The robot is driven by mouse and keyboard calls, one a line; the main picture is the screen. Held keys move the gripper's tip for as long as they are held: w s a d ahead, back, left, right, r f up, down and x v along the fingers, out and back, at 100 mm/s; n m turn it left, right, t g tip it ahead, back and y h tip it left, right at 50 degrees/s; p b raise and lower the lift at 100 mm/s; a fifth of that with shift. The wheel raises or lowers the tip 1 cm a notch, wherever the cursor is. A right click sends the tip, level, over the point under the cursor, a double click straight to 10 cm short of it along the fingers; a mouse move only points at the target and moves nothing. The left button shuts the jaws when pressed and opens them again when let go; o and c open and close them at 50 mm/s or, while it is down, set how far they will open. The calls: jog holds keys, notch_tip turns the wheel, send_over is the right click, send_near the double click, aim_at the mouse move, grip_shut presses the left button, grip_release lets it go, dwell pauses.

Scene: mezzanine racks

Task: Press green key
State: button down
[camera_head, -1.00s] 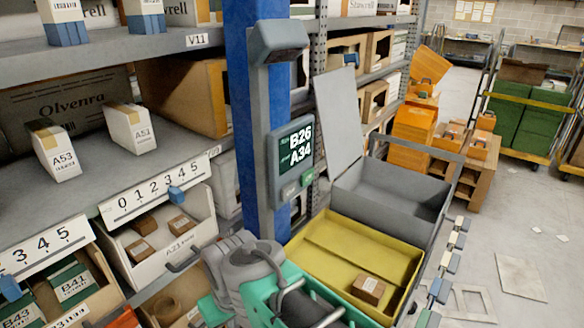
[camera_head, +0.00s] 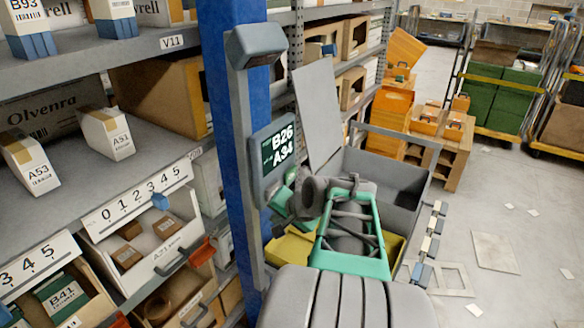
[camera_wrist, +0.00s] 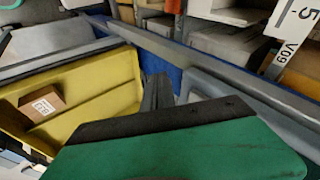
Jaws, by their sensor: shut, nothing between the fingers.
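The grey terminal (camera_head: 275,152) on the blue post has a dark screen reading B26 and A34. Its lower edge, where the keys sit, is largely covered by my arm and gripper in the head view, so I cannot make out the green key clearly. My gripper (camera_head: 284,198) is at the lower edge of the terminal. I cannot tell whether it touches a key. In the wrist view my gripper's dark fingers (camera_wrist: 158,93) are together and empty, in front of the blue post (camera_wrist: 158,65).
A yellow tote (camera_wrist: 98,84) with a small brown box (camera_wrist: 42,103) lies below my arm. A grey bin (camera_head: 385,180) with a raised lid stands behind. Shelves with white bins (camera_head: 150,240) fill the left. Open floor (camera_head: 480,215) lies at right.

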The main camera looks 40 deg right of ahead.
jog(key=s+d+r+m+t+h, duration=0.1)
jog(key=s+d+r+m, duration=0.1)
jog(key=d, duration=0.5)
jog(key=s+d+r+m+t+h+p, duration=0.1)
jog(key=s+d+r+m, duration=0.2)
jog(key=d, duration=0.4)
jog(key=shift+s+m+t+h, duration=0.3)
jog(key=shift+s+m+h, duration=0.15)
jog(key=shift+m, duration=0.65)
send_near(295, 177)
jog(key=shift+s+d+f+x, duration=0.1)
jog(key=shift+x, duration=0.7)
jog(key=shift+s+d+f+x, duration=0.1)
jog(key=shift+x, duration=0.7)
jog(key=shift+s+d+f+x, duration=0.1)
jog(key=shift+x, duration=0.65)
jog(key=shift+w+a, duration=0.1)
jog(key=shift+w, duration=0.35)
jog(key=shift+w+a, duration=0.2)
jog(key=shift+w, duration=0.25)
jog(key=shift+s, duration=0.1)
jog(key=shift+s+d, duration=0.2)
jog(key=shift+s, duration=0.55)
